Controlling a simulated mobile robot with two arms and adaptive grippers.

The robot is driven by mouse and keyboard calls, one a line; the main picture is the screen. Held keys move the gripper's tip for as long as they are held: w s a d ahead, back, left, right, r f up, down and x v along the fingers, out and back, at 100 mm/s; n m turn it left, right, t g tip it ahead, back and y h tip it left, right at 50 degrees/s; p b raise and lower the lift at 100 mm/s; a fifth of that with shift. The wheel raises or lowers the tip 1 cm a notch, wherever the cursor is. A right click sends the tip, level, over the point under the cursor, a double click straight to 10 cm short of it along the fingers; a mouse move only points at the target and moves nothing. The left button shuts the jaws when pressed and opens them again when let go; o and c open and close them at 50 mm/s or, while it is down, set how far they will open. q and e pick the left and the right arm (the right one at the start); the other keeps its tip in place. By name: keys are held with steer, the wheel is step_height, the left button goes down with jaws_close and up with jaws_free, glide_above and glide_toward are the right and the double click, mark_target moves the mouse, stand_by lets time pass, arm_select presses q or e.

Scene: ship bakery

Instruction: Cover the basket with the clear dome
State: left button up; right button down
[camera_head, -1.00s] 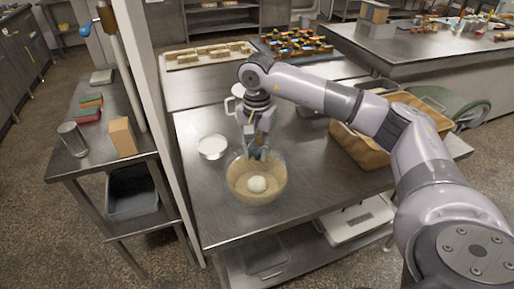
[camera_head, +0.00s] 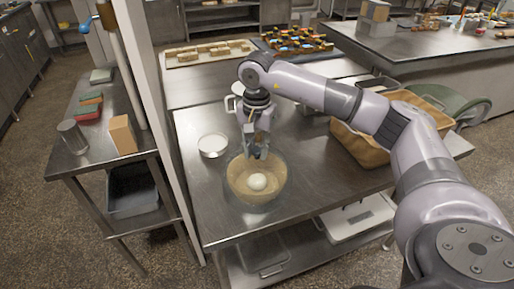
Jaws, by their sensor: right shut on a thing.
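A round tan basket (camera_head: 240,187) with a pale dough ball (camera_head: 257,182) in it stands near the front of the steel table. The clear dome (camera_head: 281,190) shows as a faint transparent outline around and over the basket. My right gripper (camera_head: 257,153) points down at the far side of the dome's top and is shut on the dome. Whether the dome's rim touches the table cannot be told. My left gripper is not in view.
A large tan cloth-lined basket (camera_head: 366,150) stands at the right of the steel table (camera_head: 300,200). A post (camera_head: 160,120) rises at the left edge.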

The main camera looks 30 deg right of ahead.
steer(key=shift+f, duration=0.2)
stand_by(0.4)
stand_by(0.3)
steer(key=c, duration=1.3)
jaws_free()
steer(key=shift+o, duration=0.5)
steer(key=o, duration=0.4)
steer(key=shift+r+p, duration=2)
steer(key=shift+r, duration=1.5)
